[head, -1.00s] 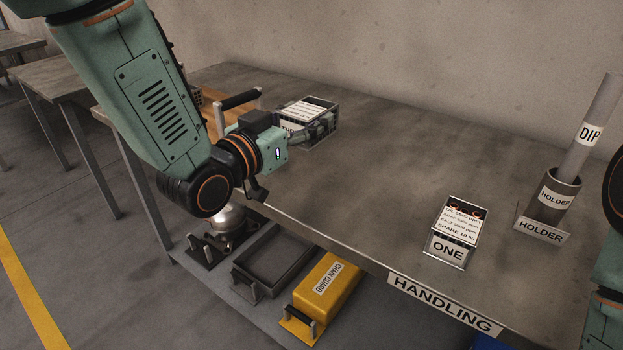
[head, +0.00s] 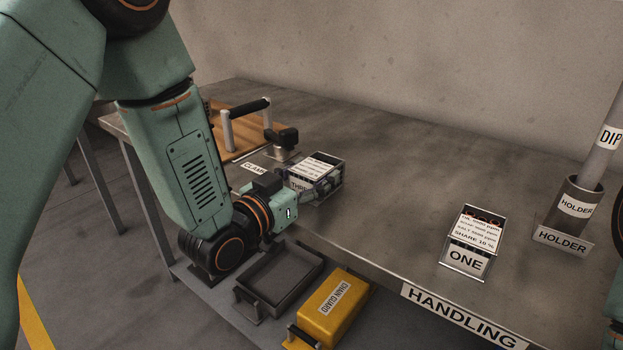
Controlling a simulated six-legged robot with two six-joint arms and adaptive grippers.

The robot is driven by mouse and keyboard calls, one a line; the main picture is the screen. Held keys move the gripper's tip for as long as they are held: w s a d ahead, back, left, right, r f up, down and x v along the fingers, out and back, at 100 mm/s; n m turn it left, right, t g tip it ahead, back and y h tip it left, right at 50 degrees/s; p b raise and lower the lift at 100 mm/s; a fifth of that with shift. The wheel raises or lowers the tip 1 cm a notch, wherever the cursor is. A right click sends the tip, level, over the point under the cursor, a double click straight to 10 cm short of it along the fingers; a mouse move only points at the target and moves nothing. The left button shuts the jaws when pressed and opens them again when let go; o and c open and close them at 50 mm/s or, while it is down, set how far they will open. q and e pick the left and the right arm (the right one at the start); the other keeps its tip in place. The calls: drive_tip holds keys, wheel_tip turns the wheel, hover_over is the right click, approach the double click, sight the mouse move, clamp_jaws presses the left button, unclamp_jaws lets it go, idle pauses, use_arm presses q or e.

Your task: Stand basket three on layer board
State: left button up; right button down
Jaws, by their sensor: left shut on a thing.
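Basket three (head: 327,168) is a small wire-sided basket with a white text card on top and a front label, partly covered, that reads THREE. It appears upright at the left of the bench, near its front edge. My left gripper (head: 303,193) is shut on its near side. Whether the basket's base touches the bench cannot be told. A brown wooden board (head: 224,112) with a black-barred handle lies behind and left of it; it may be the layer board, but no label shows. The basket is apart from this board. My right gripper is out of view.
A black-topped clamp (head: 283,145) stands just behind basket three. Basket one (head: 466,262) and a holder (head: 568,220) with a DIP tube stand at the right. The middle bench is clear. A grey tray (head: 287,268) and yellow chain guard (head: 336,310) are on the lower shelf.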

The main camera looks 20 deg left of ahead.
use_arm(q)
drive_tip(key=shift+r, duration=0.2)
drive_tip(key=shift+s+f, duration=0.1)
drive_tip(key=shift+f, duration=0.05)
drive_tip(key=o, duration=1.3)
drive_tip(key=shift+f, duration=0.1)
drive_tip(key=shift+o, duration=1.3)
